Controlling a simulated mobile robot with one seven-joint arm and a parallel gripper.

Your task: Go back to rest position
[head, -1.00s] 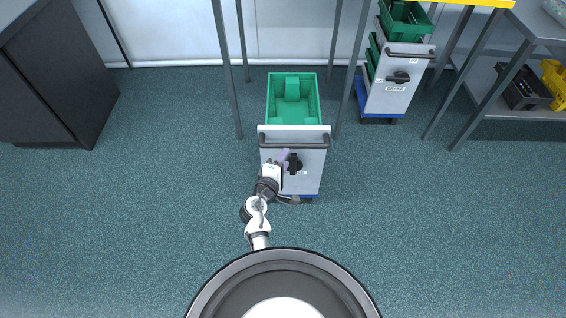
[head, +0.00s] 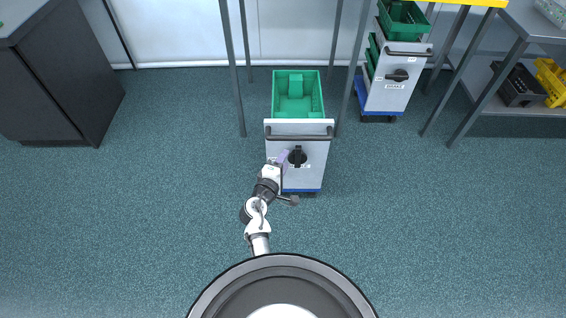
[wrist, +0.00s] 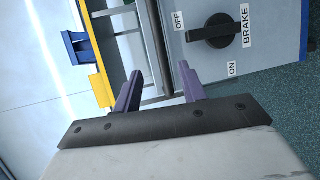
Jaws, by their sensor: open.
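My gripper (head: 279,160) is in front of the near cart (head: 310,178), beside its black brake knob (head: 298,157). The knob also shows in the wrist view (wrist: 222,30), between the OFF and ON labels, to the right of the fingers. My arm is stretched forward from my base. Whether a finger touches the cart front cannot be told from the head view.
The near cart carries a green crate (head: 298,98) and has a dark handle bar. A second cart (head: 387,92) with green crates stands at the back right among table legs. A dark cabinet (head: 60,90) stands at the left. The floor (head: 440,230) around my base is clear.

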